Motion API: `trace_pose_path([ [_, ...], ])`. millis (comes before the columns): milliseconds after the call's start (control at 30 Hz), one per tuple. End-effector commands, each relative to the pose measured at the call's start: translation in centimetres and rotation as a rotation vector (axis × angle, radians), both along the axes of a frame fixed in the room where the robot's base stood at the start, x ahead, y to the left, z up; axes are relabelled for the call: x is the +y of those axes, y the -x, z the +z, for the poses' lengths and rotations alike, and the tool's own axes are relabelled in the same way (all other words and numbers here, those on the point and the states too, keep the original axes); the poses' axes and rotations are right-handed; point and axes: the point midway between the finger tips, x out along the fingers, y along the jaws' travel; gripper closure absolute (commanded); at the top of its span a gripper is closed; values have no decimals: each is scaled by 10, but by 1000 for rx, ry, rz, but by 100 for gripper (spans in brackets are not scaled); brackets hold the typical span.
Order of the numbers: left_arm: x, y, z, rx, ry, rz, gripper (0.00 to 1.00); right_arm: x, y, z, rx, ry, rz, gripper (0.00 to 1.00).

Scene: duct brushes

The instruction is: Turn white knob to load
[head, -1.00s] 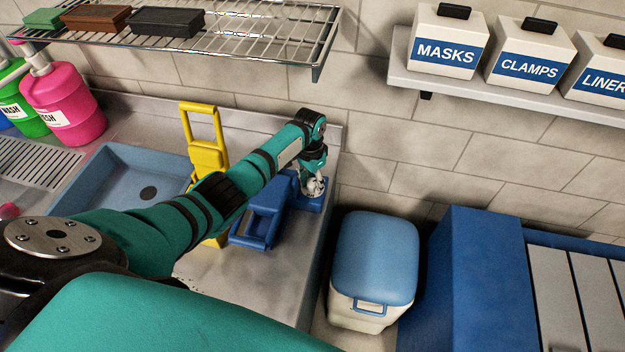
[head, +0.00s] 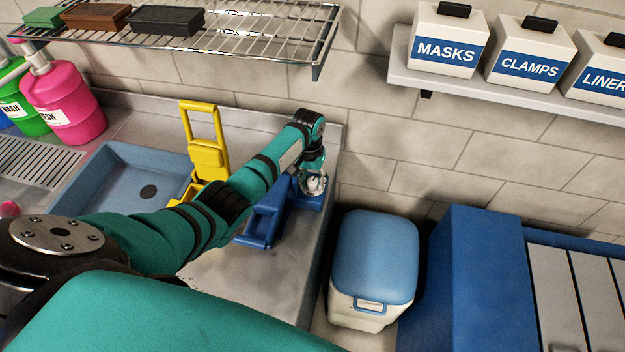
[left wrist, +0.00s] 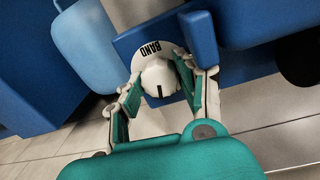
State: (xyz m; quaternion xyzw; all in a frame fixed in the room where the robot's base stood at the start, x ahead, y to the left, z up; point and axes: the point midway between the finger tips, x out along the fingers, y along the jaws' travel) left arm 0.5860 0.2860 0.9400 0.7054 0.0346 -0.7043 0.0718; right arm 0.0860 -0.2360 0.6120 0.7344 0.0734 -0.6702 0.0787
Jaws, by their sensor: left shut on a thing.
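The white knob (left wrist: 160,76) shows in the left wrist view, with a short black mark on its face pointing toward the bottom of the picture. It sits on a white dial that reads "BAND" (left wrist: 150,48) on a blue device. No "load" label is visible. My left gripper (left wrist: 161,82) has a finger on each side of the knob and is shut on it. In the head view my left gripper (head: 313,184) is over the right end of the blue device (head: 268,215) on the counter, and the knob is hidden there. My right gripper is not in view.
A yellow device (head: 207,150) stands left of the blue one, beside a blue sink (head: 120,180). A wire shelf (head: 250,35) hangs above. A cooler with a blue lid (head: 375,255) stands right of the counter. The counter front (head: 245,285) is clear.

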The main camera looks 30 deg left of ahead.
Motion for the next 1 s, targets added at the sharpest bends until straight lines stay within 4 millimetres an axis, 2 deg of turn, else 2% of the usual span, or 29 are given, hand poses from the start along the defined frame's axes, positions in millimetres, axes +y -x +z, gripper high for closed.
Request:
trace_pose_path([
  [33,1,-5,5,-14,-2,3,96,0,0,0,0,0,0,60],
  [300,1,-5,6,-15,-2,2,96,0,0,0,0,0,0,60],
  [333,1,-5,6,-16,-2,2,62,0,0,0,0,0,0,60],
  [500,1,-3,4,-10,-1,2,41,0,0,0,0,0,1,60],
  [800,1,-2,5,-5,-1,0,41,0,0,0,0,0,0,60],
  [1000,2,-2,32,-10,-1,1,41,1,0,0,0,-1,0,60],
])
